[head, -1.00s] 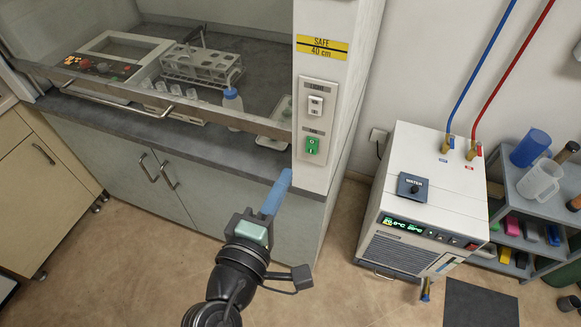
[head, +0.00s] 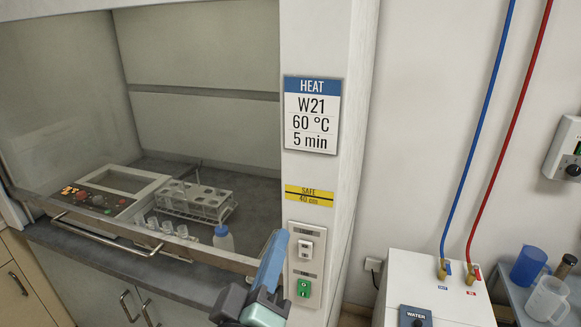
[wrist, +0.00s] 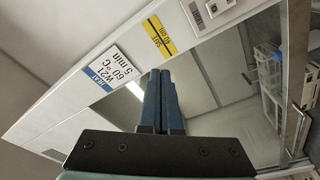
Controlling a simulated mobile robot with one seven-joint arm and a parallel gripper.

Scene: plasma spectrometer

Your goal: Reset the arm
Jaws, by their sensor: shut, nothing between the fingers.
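My gripper (head: 271,263) is at the bottom middle of the head view, in front of the fume hood's right post. Its blue fingers point up and are closed together with nothing between them. In the wrist view the fingers (wrist: 159,98) lie side by side and shut. Behind them are the hood post and its HEAT sign (wrist: 115,70). The switch panel (head: 305,265), with a white light switch and a green switch, is just right of the fingertips in the head view. I cannot tell whether the fingers touch the post.
The fume hood sash handle (head: 105,238) crosses the hood's front. Inside are a hotplate device (head: 112,192), a tube rack (head: 195,198) and a wash bottle (head: 223,238). A white chiller (head: 435,285) with blue and red hoses stands right, beside a shelf with jugs (head: 546,298).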

